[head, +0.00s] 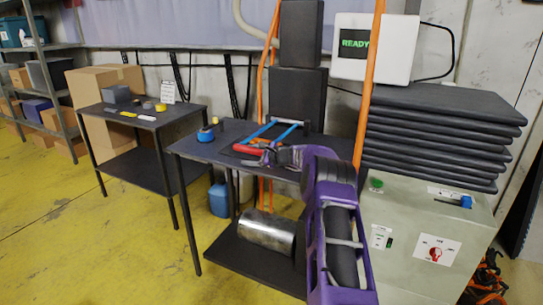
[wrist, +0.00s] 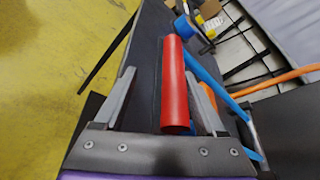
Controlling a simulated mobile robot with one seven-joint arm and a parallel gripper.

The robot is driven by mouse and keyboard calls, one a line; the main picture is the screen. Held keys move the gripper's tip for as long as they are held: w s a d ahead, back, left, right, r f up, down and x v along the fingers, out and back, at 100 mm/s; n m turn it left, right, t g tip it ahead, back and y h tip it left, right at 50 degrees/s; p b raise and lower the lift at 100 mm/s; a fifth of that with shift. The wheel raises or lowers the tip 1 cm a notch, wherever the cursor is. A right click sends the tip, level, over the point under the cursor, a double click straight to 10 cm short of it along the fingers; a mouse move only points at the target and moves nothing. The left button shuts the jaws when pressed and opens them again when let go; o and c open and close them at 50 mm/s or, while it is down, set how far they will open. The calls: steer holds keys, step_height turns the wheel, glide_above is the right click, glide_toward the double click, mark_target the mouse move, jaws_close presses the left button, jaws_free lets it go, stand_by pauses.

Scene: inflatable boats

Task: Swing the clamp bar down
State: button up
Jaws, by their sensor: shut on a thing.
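The clamp bar (head: 287,132) has blue side arms and a red handle (head: 249,149). It runs from the back of the dark middle table (head: 200,151) toward its front edge and looks low, close to flat over the tabletop. In the wrist view a blue arm (wrist: 205,72) runs beside the red handle (wrist: 173,90). My gripper (head: 267,151) is at the handle, with a finger on each side of it, and is shut on it. My purple wrist hides part of the table's right side. I cannot tell whether the bar touches what lies beneath.
A blue tape roll (head: 205,135) sits at the table's left. Orange upright tubes (head: 368,80) and black panels (head: 297,95) stand behind. A green-grey control cabinet (head: 415,195) and stacked black mats (head: 440,130) are at the right. A metal cylinder (head: 267,231) lies on the lower shelf.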

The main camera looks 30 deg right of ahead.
steer(key=v, duration=1.6)
steer(key=shift+s+d, duration=0.2)
steer(key=shift+s, duration=0.15)
steer(key=shift+w+a+r, duration=0.1)
